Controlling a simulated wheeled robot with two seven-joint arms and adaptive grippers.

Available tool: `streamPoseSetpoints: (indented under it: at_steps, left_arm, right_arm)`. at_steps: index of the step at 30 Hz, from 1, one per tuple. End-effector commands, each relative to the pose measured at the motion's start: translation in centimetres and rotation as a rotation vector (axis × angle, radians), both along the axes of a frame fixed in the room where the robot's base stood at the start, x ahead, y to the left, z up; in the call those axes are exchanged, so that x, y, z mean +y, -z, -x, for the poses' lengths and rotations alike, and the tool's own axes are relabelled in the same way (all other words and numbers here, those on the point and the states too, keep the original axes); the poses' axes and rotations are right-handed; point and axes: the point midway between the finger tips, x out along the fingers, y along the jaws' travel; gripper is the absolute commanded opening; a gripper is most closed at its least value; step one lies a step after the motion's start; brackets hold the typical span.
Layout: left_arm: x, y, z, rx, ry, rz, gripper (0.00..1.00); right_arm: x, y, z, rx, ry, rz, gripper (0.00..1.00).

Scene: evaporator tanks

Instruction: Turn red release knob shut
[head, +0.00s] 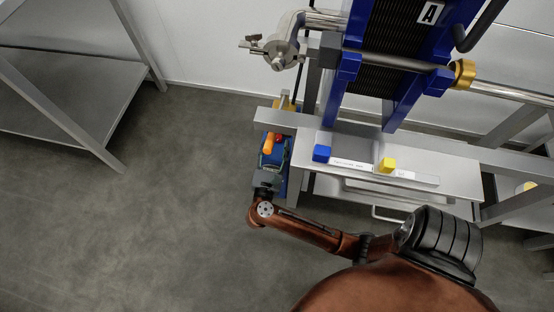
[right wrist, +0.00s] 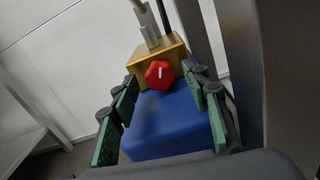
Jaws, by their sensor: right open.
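The red release knob (right wrist: 159,74) shows in the right wrist view as a lobed red knob with a pale mark on its face. It sits on the front of a brass-coloured block (right wrist: 171,53) above a blue body (right wrist: 165,128). My right gripper (right wrist: 161,80) is open, its green-padded fingers to the left and right of the knob, with no clear contact. In the head view the knob (head: 278,139) is a small red spot beyond my right gripper (head: 271,160), next to an orange part (head: 267,144). My left gripper is not in view.
A blue-framed unit (head: 390,60) and a steel valve (head: 280,50) stand behind. A metal table (head: 60,70) is at left, with open floor between.

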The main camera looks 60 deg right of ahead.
Motion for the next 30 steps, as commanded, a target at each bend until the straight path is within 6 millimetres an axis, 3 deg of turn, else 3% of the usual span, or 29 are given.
streamPoseSetpoints:
  at_steps: [3,18,23,30]
  left_arm:
    - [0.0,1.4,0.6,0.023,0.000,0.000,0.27]
    - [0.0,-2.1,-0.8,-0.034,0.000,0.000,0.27]
    - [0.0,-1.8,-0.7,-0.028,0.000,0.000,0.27]
    - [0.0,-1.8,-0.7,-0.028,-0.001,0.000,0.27]
  right_arm:
    - [0.0,0.5,0.0,-0.080,-0.003,-0.031,0.43]
    - [7.3,-0.5,3.0,-0.090,0.000,-0.039,0.43]
    - [6.6,-1.3,3.5,0.072,-0.121,0.192,0.43]
    - [8.1,-2.5,3.9,0.340,-0.299,0.563,0.43]
